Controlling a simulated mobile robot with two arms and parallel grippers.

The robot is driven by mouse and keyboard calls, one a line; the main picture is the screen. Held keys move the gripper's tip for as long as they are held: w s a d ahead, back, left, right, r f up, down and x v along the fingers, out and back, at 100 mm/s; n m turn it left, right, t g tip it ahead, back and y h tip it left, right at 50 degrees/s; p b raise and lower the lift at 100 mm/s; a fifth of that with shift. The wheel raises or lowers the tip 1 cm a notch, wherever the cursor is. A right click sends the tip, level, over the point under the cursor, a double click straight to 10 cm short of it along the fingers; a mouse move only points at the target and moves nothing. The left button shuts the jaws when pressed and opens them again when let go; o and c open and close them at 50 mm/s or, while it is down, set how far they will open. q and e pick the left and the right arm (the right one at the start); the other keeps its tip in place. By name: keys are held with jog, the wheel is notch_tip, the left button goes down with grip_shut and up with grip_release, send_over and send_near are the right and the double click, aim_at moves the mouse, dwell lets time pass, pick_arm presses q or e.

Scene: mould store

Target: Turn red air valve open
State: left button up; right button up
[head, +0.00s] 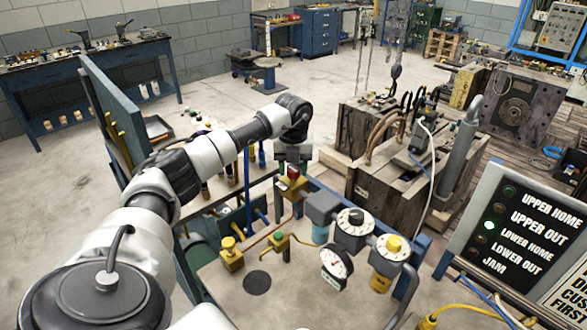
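The red air valve (293,173) is a small red knob on a yellow brass body at the back left of the pneumatic panel (215,283). My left arm reaches in from the lower left and bends down over it. My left gripper (293,158) points down right above the red knob, very close to it. I cannot tell whether the fingers touch the knob or how wide they are apart. The knob's turned position is too small to read. My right gripper is not in view.
Beside the red valve stand a grey regulator (321,208), black-and-white dials (355,222), a pressure gauge (335,264), and yellow (231,252) and green (278,238) knobs. An indicator board (520,235) stands at right. Heavy moulds (375,150) stand behind.

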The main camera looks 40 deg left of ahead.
aim_at(294, 169)
pick_arm(q)
jog(key=shift+o, duration=1.1)
jog(key=shift+f, duration=0.1)
notch_tip(294, 169, up, 11)
jog(key=b, duration=0.3)
jog(key=shift+f, duration=0.15)
